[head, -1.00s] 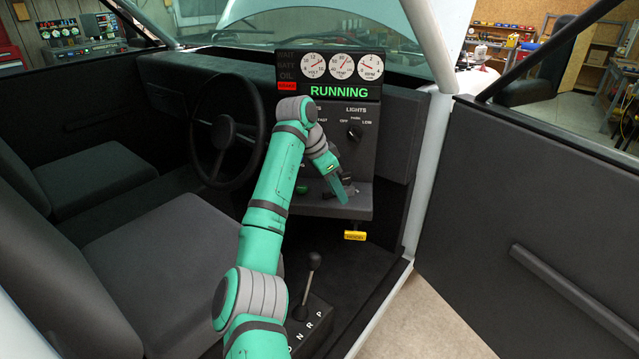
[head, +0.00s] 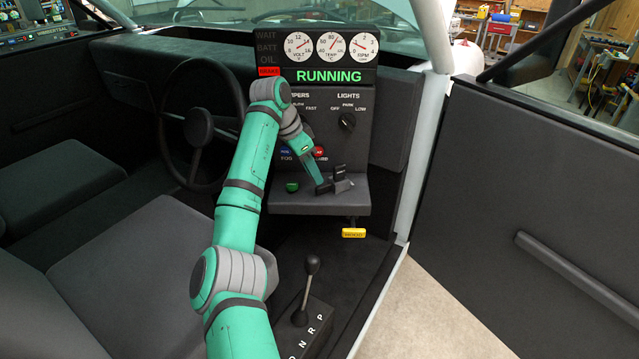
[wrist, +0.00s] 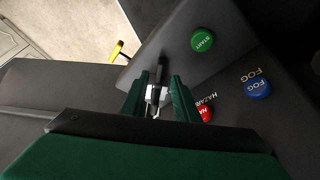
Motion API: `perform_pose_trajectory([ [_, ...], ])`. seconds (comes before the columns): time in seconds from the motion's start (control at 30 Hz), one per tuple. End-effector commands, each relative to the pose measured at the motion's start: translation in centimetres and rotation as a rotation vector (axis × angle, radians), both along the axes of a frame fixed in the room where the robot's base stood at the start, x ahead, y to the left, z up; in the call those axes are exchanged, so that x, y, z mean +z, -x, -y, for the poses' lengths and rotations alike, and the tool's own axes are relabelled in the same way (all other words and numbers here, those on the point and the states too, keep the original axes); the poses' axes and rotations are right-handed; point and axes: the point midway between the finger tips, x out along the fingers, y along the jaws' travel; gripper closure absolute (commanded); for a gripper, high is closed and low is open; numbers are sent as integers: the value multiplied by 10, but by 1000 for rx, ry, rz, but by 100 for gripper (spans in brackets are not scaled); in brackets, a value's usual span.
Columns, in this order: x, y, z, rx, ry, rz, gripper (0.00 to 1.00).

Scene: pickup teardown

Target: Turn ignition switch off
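The dash panel's display (head: 328,76) reads "RUNNING" in green. My gripper (head: 325,187) is down at the shelf beside this lever. In the wrist view, the two green fingers of my gripper (wrist: 157,92) stand apart, with the black lever (wrist: 158,72) showing between and just beyond their tips. Whether a finger touches it, I cannot tell. The lever's base is partly hidden.
The blue FOG button (wrist: 256,84) and red HAZARD button (wrist: 206,113) are close to the gripper. A yellow hood handle (head: 353,233) hangs below the shelf. The gear lever (head: 312,265) stands in front. The steering wheel (head: 198,130) is left of my arm.

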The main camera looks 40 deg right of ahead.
Motion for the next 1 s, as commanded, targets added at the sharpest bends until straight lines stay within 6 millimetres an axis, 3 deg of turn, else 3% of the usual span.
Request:
perform_pose_trajectory([
  [0.3,-44,4,20,-4,0,-1,72],
  [0.77,-53,5,25,-4,1,0,72],
  [0.9,-53,5,25,-4,1,0,100],
  [1.0,-53,5,25,-4,1,0,100],
])
